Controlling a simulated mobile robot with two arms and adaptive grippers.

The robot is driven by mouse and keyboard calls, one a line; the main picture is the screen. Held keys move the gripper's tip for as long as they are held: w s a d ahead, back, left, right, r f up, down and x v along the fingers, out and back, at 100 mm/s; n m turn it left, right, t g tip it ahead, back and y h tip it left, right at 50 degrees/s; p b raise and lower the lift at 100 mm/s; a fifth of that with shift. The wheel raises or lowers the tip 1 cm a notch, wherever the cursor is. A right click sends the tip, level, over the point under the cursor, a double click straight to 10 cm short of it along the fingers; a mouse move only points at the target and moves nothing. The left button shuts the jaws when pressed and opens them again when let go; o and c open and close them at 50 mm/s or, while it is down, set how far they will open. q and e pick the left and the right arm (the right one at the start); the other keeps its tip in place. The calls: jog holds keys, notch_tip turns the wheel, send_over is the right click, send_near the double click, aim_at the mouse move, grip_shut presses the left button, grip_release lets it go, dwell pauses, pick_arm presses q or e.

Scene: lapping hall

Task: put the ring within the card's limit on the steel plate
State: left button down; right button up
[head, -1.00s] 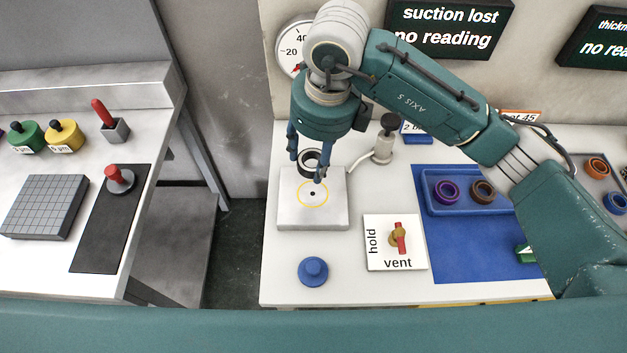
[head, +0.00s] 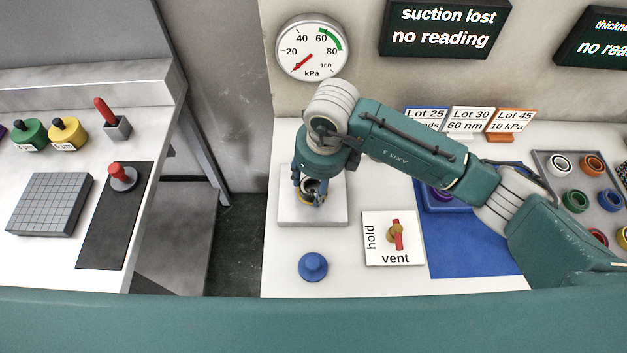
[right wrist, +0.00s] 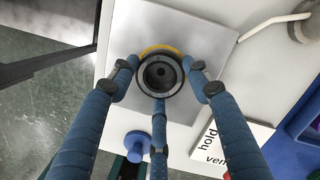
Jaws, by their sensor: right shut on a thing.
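My right gripper (head: 312,194) is shut on a dark ring (right wrist: 160,74), pointing down over the steel plate (head: 335,213). In the right wrist view its fingers close around the ring, and the plate (right wrist: 205,50) lies behind. Part of a yellow circle (right wrist: 160,49) on the plate shows past the ring's upper edge; the rest is hidden. I cannot tell whether the ring touches the plate. Three cards stand at the back: Lot 25 (head: 426,119), partly hidden, Lot 30 with 60 nm (head: 468,120), and Lot 45 with 10 kPa (head: 511,120). My left gripper is not in view.
A hold/vent valve (head: 396,234) and a blue knob (head: 313,266) stand near the plate. The gauge (head: 312,47) needle points low, and a screen (head: 445,27) reads "suction lost, no reading". A grey tray (head: 551,170) of several rings is at right.

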jog(key=shift+f, duration=0.15)
jog(key=o, duration=1.1)
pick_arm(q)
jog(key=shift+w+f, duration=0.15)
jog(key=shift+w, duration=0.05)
pick_arm(e)
jog(key=shift+o, duration=0.9)
jog(key=shift+r, duration=0.65)
pick_arm(q)
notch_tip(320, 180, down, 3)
jog(key=b, duration=0.2)
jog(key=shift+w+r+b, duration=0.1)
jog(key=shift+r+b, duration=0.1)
jog(key=shift+b, duration=0.2)
pick_arm(e)
notch_tip(320, 180, up, 11)
jog(key=s+d, duration=0.1)
jog(key=shift+s+d, duration=0.15)
